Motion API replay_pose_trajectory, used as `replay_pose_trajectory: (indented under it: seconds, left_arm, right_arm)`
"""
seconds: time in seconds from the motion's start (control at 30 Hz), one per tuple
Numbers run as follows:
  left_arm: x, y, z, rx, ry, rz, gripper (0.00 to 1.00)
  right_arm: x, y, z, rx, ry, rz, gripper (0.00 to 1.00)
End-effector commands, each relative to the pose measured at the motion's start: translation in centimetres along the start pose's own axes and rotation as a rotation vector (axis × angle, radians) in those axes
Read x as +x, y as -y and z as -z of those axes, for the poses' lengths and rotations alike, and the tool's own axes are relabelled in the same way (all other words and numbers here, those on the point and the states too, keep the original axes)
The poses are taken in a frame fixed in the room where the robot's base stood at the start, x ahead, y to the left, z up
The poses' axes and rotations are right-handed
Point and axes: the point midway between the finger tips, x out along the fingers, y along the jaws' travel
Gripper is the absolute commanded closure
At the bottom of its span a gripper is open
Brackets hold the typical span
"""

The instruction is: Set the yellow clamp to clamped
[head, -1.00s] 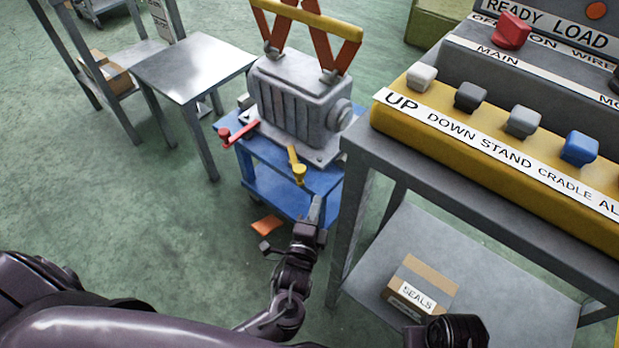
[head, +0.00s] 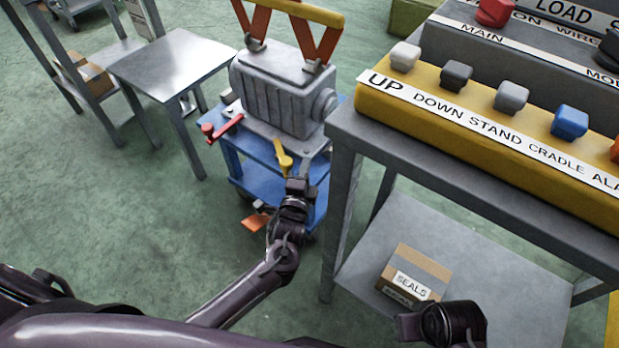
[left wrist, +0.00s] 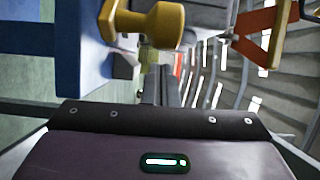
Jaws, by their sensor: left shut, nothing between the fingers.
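The yellow clamp (head: 284,163) is on the near edge of the blue cart, at the foot of the grey gearbox-like housing (head: 275,95). Its yellow knob end also shows large at the top of the left wrist view (left wrist: 160,24). My left gripper (head: 302,174) is close beside the clamp, just to its right and near side in the head view. Its fingers (left wrist: 160,85) are shut with nothing between them, below the knob in the left wrist view. I cannot tell whether they touch the clamp.
A red clamp (head: 222,128) is on the cart's left side. The blue cart (head: 255,148) stands between a grey table (head: 170,65) and the control bench with a yellow button panel (head: 480,125). A SEALS box (head: 415,272) lies on the bench's lower shelf. Orange straps rise from the housing.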

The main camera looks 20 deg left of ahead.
Motion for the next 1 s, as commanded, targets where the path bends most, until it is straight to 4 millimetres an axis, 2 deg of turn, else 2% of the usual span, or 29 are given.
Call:
replay_pose_trajectory:
  seconds: [0.23, 1.0]
  left_arm:
    - [-0.7, 0.1, -1.9, -0.001, -0.003, 0.002, 1.0]
    - [-1.2, 0.3, -2.5, -0.001, -0.066, 0.0, 1.0]
  right_arm:
    - [-0.1, -0.1, 0.0, 0.002, 0.005, -0.001, 1.0]
    - [-0.7, -0.8, -0.4, 0.017, 0.044, -0.012, 1.0]
